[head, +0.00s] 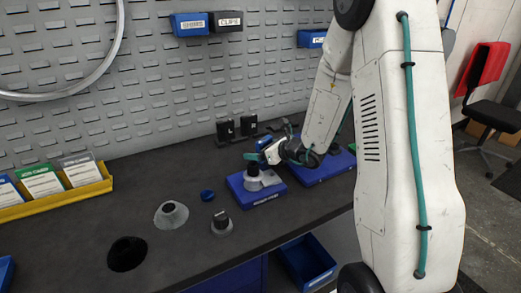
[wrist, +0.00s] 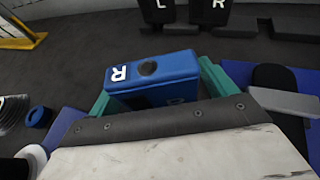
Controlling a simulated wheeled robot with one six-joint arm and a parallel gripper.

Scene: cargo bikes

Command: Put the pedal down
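A blue pedal (wrist: 152,78) marked R, with a dark round spot on its top, lies between the two teal fingers of my gripper (wrist: 158,90) in the wrist view. The fingers press its two ends, so my gripper is shut on it. In the head view, the blue pedal (head: 263,144) shows small beside a teal finger, with my gripper (head: 262,152) above and behind the left blue mat (head: 240,198). The pedal's lower side is hidden. Two black pieces marked L (wrist: 158,10) and R (wrist: 214,10) stand upright beyond it.
The left blue mat bears a grey part (head: 264,180); another blue mat (head: 335,168) lies to its right. A blue ring (head: 207,195), a grey cone (head: 171,215) and a dark round piece (head: 127,254) stand leftward.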

